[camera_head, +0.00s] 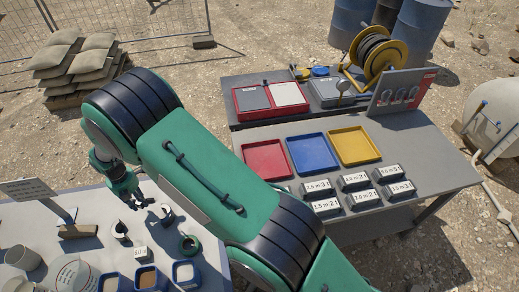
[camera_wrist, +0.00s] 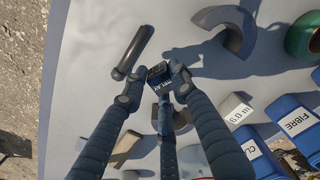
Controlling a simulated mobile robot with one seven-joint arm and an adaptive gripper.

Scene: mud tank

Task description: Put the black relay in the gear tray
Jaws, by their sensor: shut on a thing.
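The black relay (camera_wrist: 158,79), a small dark block with a partly legible white "RELAY" label, sits between the fingertips of my gripper (camera_wrist: 155,86) in the wrist view. The fingers are shut on it, over the left grey table. In the head view my gripper (camera_head: 137,202) is low over that table at the left; the relay is too small to make out there. A red tray (camera_head: 264,160), a blue tray (camera_head: 313,153) and a yellow tray (camera_head: 354,146) lie on the right table, looking empty. No gear label is legible, so I cannot tell which is the gear tray.
A dark rod (camera_wrist: 133,50), a grey half-ring (camera_wrist: 232,24), a green ring (camera_wrist: 304,36), a white block (camera_wrist: 237,108) and blue bins (camera_wrist: 296,124) lie around my gripper. Several labelled blocks (camera_head: 326,206) stand before the trays. A cable reel (camera_head: 380,52) stands behind.

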